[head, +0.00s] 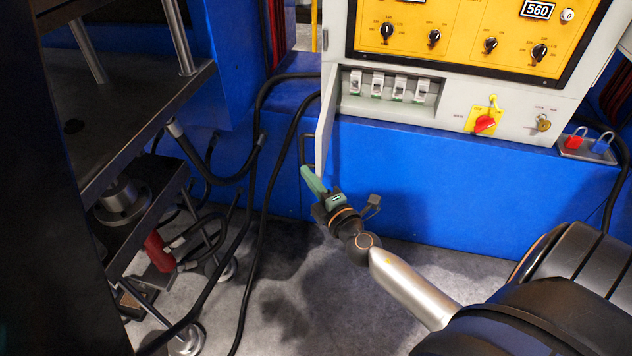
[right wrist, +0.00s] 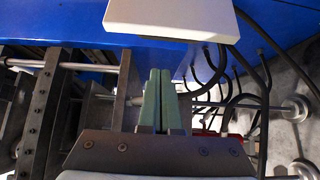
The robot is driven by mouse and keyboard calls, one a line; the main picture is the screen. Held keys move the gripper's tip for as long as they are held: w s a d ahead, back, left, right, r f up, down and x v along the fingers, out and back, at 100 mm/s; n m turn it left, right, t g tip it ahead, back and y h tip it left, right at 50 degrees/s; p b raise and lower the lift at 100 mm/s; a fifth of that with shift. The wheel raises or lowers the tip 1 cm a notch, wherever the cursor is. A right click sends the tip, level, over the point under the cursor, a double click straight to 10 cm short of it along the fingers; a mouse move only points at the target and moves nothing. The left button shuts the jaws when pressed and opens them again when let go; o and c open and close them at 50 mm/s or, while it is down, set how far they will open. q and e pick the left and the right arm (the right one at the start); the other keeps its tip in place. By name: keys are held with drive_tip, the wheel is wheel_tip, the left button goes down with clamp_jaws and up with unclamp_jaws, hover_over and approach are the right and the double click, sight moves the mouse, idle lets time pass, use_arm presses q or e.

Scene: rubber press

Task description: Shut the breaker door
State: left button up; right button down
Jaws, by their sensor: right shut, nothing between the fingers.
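The breaker door (head: 325,130) is a light grey panel on the control box. It stands open at the left side of the breaker recess, seen nearly edge-on, with a dark handle (head: 303,150) on its left face. Several breaker switches (head: 377,84) show uncovered in the recess. My right gripper (head: 307,173) has green fingers, shut and empty, at the door's lower end near the handle; I cannot tell whether they touch it. In the right wrist view the shut fingers (right wrist: 160,75) point toward a pale panel (right wrist: 170,18), which looks like the door. My left gripper is not in view.
A yellow panel with knobs (head: 460,35) is above the recess; a red rotary switch (head: 485,123) and a key switch (head: 543,123) are to its right. Black cables (head: 262,170) hang left of the door. A dark press frame (head: 130,110) fills the left.

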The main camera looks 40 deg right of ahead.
drive_tip(key=w+d, duration=0.3)
drive_tip(key=shift+d, duration=0.2)
idle(0.4)
idle(0.3)
